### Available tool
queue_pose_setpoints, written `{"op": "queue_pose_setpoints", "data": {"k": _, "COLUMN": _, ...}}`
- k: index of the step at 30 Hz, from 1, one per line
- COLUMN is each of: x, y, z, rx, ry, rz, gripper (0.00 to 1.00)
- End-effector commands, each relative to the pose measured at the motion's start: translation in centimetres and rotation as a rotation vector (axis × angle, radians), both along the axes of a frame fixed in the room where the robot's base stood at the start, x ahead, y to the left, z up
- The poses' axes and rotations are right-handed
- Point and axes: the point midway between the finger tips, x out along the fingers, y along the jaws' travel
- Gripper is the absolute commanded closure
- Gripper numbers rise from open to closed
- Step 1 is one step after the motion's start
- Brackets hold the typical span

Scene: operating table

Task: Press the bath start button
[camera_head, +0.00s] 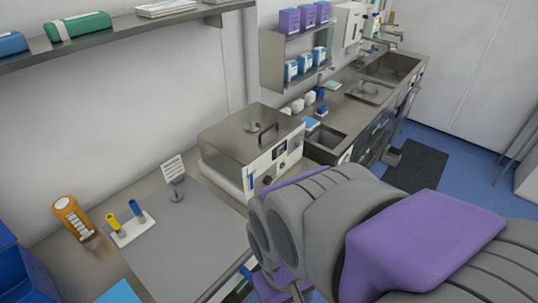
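The bath (232,137) is a steel box with a handled lid, standing on the steel counter at the picture's centre. The lid is down. Its pale front panel (262,165) faces right and carries a small dark display (281,149) and small controls beneath it. They are too small to tell which one is the start button. My grey and purple arm fills the lower right and covers the area just below the panel. My gripper's fingers cannot be made out; the arm's far end is hidden or out of frame. No contact with the panel is visible.
A grey mat (190,240), a small sign (174,172), an orange bottle (72,217) and a white rack (130,228) with yellow and blue tubes are on the left counter. A shelf (130,27) hangs above. Sinks lie behind the bath.

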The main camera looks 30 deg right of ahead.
Motion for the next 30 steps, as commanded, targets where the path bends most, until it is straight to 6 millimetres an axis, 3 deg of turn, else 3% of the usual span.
{"op": "queue_pose_setpoints", "data": {"k": 2, "x": 0.0, "y": 0.0, "z": 0.0, "rx": 0.0, "ry": 0.0, "rz": 0.0, "gripper": 0.45}}
{"op": "queue_pose_setpoints", "data": {"k": 19, "x": 0.0, "y": 0.0, "z": 0.0, "rx": 0.0, "ry": 0.0, "rz": 0.0, "gripper": 0.99}}
{"op": "queue_pose_setpoints", "data": {"k": 30, "x": 0.0, "y": 0.0, "z": 0.0, "rx": 0.0, "ry": 0.0, "rz": 0.0, "gripper": 1.0}}
